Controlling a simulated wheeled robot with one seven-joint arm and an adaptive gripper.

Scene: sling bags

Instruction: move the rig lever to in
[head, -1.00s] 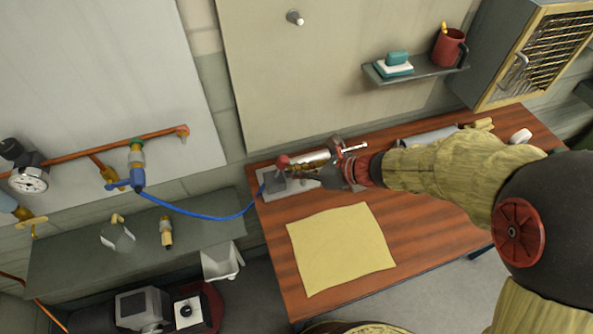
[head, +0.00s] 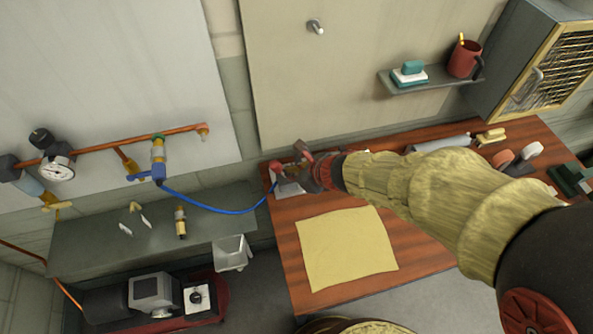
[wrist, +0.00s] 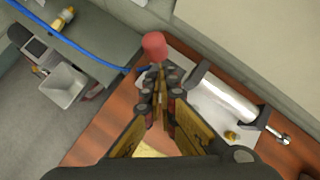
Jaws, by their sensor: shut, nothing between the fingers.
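The rig lever shows as a red knob (wrist: 153,46) just beyond my fingertips in the wrist view, and as a small red end (head: 276,167) in the head view. My gripper (wrist: 162,88) is shut and empty, with its tips close to the knob; I cannot tell whether they touch. The rig's silver cylinder (wrist: 222,98) lies to the right of the fingers on a pale base plate (wrist: 207,126). The lever's lower part is hidden behind the fingers. In the head view my gripper (head: 298,165) covers most of the rig.
A blue hose (head: 218,209) runs from a valve on the copper pipe (head: 110,144) to the rig. A yellow cloth (head: 347,248) lies on the wooden table (head: 415,250). A grey shelf (head: 90,240) and a small white bin (head: 232,253) stand left.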

